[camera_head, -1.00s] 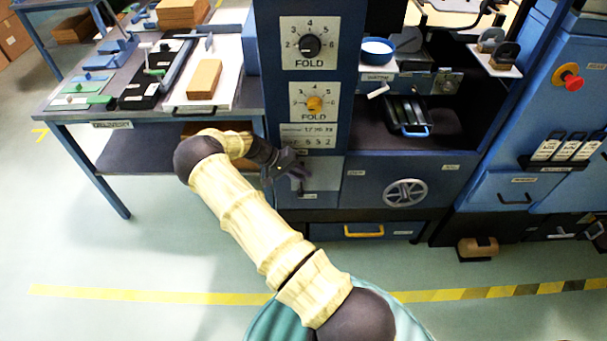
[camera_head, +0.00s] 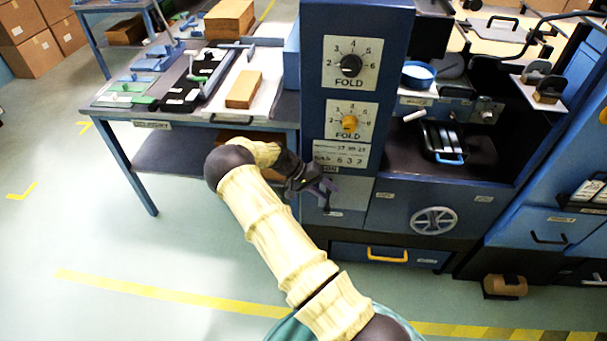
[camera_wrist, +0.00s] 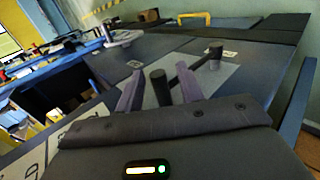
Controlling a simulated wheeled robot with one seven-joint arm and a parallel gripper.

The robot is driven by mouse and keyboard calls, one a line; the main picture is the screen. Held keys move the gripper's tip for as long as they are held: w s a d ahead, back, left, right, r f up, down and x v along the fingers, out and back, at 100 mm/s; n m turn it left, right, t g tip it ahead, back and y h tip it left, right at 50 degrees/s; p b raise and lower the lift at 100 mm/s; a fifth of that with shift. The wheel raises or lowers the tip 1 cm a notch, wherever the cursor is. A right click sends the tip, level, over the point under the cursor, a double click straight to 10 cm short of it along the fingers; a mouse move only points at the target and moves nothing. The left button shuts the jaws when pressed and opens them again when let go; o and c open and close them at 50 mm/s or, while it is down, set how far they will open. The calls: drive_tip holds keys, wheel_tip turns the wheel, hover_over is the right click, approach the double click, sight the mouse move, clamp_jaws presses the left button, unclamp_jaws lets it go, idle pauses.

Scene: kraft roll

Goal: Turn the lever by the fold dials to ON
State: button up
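The lever (camera_wrist: 205,68) is a black bar on a light grey plate (camera_wrist: 225,72) in the wrist view, with an upright dark round handle (camera_wrist: 160,88) at its near end. The plate also shows in the head view (camera_head: 352,192), below the two fold dials, a black one (camera_head: 350,66) and a yellow one (camera_head: 349,123). My gripper (camera_head: 325,187) is in front of this plate and hides part of it and the lever. In the wrist view my gripper (camera_wrist: 158,90) is open, its purple-grey fingers on either side of the handle. I cannot tell whether they touch it.
A handwheel (camera_head: 433,220) is to the right of the plate, and a drawer with a yellow handle (camera_head: 387,254) is below. A side table (camera_head: 205,118) with a brown block (camera_head: 243,89) stands left of the dial column. Floor at the left is clear.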

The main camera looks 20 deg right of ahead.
drive_tip(key=v, duration=1.6)
drive_tip(key=shift+a, duration=0.15)
drive_tip(key=shift+r, duration=0.1)
drive_tip(key=s+a+r+n+t+y, duration=0.2)
drive_tip(key=s+r+y, duration=0.1)
drive_tip(key=s, duration=0.6)
drive_tip(key=s+a+r+n+t+y, duration=0.2)
drive_tip(key=s+r+t+y, duration=0.15)
drive_tip(key=s, duration=0.55)
drive_tip(key=s+a+r+n+t+y, duration=0.2)
drive_tip(key=s+r, duration=0.2)
drive_tip(key=s, duration=0.5)
drive_tip(key=w+p+v, duration=0.3)
drive_tip(key=p+v, duration=1.1)
drive_tip(key=p, duration=0.1)
drive_tip(key=shift+d+r, duration=0.25)
drive_tip(key=shift+r, duration=0.5)
